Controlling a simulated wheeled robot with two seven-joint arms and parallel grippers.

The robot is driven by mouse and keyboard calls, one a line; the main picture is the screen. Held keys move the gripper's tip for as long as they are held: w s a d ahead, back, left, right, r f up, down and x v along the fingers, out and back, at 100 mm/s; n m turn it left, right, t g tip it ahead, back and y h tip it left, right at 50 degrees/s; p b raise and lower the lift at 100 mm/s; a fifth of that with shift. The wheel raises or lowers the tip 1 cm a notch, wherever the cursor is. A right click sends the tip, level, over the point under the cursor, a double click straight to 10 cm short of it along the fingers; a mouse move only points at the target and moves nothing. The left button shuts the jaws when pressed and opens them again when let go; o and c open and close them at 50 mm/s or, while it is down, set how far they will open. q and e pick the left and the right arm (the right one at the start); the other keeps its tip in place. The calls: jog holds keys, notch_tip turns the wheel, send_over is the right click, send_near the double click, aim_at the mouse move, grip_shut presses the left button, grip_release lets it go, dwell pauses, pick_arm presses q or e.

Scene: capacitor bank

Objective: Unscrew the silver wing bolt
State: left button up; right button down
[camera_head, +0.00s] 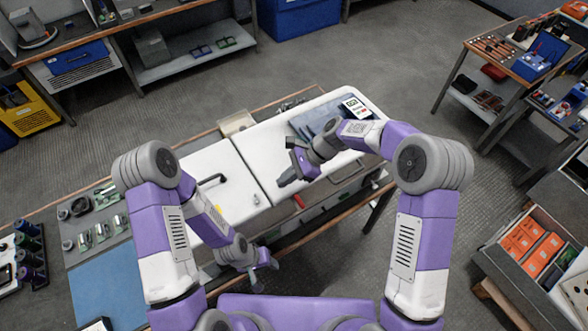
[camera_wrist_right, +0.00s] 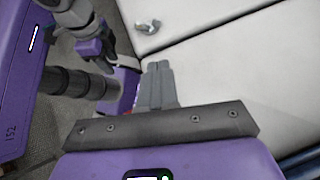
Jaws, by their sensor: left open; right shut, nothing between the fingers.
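The silver wing bolt (camera_wrist_right: 147,26) lies against the white panel at the top of the right wrist view. In the head view it is a small spot (camera_head: 256,199) near the right edge of the left white panel (camera_head: 228,160). My right gripper (camera_head: 284,182) is above the right white panel (camera_head: 270,135), just right of the seam and apart from the bolt. Its fingers (camera_wrist_right: 160,85) are together and empty. My left gripper (camera_head: 272,264) is open and empty in front of the cabinet's near edge, below the bolt in the head view.
A black handle (camera_head: 212,180) stands on the left panel. A small red part (camera_head: 299,201) is at the cabinet's near edge. A blue mat (camera_head: 105,290) and metal parts lie on the bench at left. A cart with orange boxes (camera_head: 530,245) stands at right.

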aim_at(255, 198)
jog(key=x, duration=0.3)
jog(key=shift+s+a+f, duration=0.15)
jog(key=shift+a+f, duration=0.05)
jog(key=shift+a, duration=0.1)
jog(key=shift+s+a+r+p, duration=0.1)
jog(key=shift+s+a+p, duration=0.1)
jog(key=shift+a, duration=0.35)
jog(key=shift+s+a+r+p, duration=0.1)
jog(key=shift+s+a+p, duration=0.1)
jog(key=shift+a, duration=0.35)
jog(key=shift+s+a+f, duration=0.1)
jog(key=shift+s+a, duration=0.1)
jog(key=shift+a, duration=0.35)
jog(key=shift+d, duration=0.1)
